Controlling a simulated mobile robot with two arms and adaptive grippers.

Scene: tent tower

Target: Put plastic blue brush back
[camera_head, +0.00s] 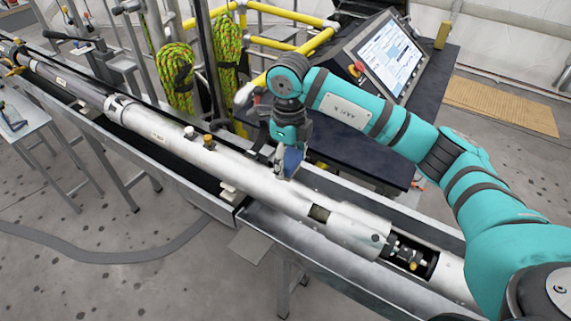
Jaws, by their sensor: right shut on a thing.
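My right gripper (287,160) is in the middle of the head view, at the end of the teal arm from the right. It points down and is shut on the blue brush (292,160). Only a small blue part of the brush shows; the fingers hide the rest. The brush is just above or against the far side of the long silver tube (250,174); I cannot tell whether they touch. My left gripper is not in view.
The tube lies in a long metal trough (330,262). Behind it stand a dark table (345,150) and a tilted screen (390,55). Green ropes (176,75) hang by yellow rails (300,45). A small metal table (22,125) is at left. Open floor lies in front.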

